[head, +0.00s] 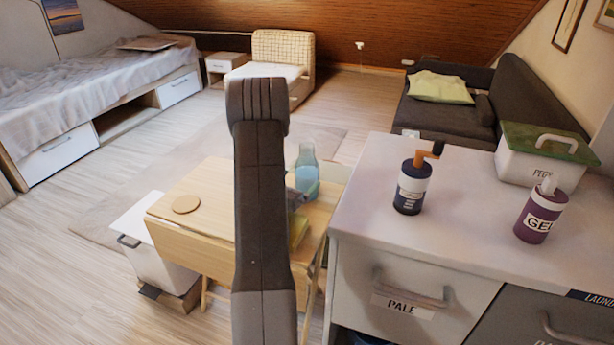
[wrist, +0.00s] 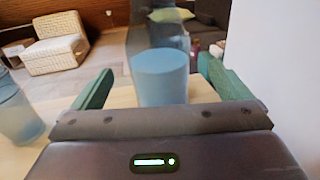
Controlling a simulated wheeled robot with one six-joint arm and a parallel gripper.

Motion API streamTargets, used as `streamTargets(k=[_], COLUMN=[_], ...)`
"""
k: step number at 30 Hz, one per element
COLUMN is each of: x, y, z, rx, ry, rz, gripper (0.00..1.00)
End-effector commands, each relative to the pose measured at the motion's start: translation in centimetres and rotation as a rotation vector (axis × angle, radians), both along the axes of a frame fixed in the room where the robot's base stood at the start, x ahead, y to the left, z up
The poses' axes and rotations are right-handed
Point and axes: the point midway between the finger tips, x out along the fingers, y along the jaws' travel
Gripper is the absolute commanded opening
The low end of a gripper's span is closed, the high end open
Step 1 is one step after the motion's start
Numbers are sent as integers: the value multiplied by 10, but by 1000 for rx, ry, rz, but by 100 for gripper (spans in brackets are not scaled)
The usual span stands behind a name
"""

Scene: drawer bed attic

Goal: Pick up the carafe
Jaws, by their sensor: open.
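The carafe (head: 307,172) is clear glass with blue contents and a narrower neck. It stands upright on the small wooden table (head: 215,187), just right of my arm in the head view. In the wrist view the carafe (wrist: 160,76) stands between the two green fingers of my gripper (wrist: 154,72). The fingers are apart, with a visible gap on each side of it. In the head view my arm hides most of the gripper and part of the table.
Another bluish glass vessel (wrist: 16,112) is at the left edge of the wrist view. A round coaster (head: 185,204) lies on the table's left part.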

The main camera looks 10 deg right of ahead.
Motion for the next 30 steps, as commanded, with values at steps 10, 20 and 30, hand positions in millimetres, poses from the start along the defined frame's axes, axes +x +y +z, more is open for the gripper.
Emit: streamTargets(k=[10,20,30], x=[30,40,40], y=[-28,-37,-37], z=[7,7,7], rx=[0,0,0], ry=[-3,0,0], rz=[-3,1,0], gripper=[97,97,42])
